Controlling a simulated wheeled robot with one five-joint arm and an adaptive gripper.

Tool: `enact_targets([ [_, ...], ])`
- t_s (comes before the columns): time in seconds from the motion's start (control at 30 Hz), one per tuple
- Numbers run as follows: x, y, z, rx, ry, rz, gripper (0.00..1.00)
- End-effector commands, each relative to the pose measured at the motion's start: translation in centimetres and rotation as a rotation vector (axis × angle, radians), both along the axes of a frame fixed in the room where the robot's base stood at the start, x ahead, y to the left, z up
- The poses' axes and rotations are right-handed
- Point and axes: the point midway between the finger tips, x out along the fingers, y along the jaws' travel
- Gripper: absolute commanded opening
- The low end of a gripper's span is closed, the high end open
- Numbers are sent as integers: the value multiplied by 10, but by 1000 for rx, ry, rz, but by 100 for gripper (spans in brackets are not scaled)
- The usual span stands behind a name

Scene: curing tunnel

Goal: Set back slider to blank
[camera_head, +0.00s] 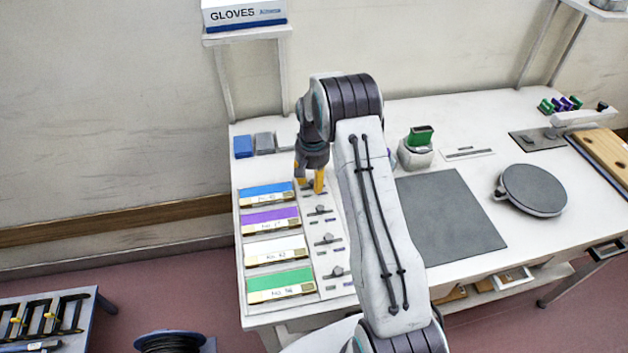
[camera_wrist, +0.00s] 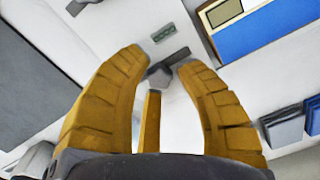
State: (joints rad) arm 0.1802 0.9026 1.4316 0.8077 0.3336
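Several small grey sliders stand in a column on the white table, to the right of the coloured bars. The back slider (camera_wrist: 159,77), beside the blue bar, shows in the wrist view as a grey knob on a dark slot, between my fingertips. My gripper (camera_wrist: 161,62) is open, with yellow fingers on both sides of the knob; I cannot tell whether they touch it. In the head view my gripper (camera_head: 310,186) points down over the back slider, mostly hiding it. A green mark (camera_wrist: 163,33) lies beside the slot; other marks there are hidden.
Blue (camera_head: 266,189), purple (camera_head: 270,216), white and green (camera_head: 280,281) bars line the table's left side. Nearer sliders (camera_head: 320,209) stand close to my gripper. Blue and grey blocks (camera_head: 243,146) sit behind. A dark mat (camera_head: 455,215) lies right of my arm.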

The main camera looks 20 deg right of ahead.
Motion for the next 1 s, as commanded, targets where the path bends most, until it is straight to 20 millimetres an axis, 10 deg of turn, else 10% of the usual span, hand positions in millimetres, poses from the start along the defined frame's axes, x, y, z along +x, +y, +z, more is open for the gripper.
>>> enact_targets([
  [0.53, 1, 0, 8, 0, -2, 0, 47],
  [1.0, 1, 0, 81, -1, -4, 0, 47],
])
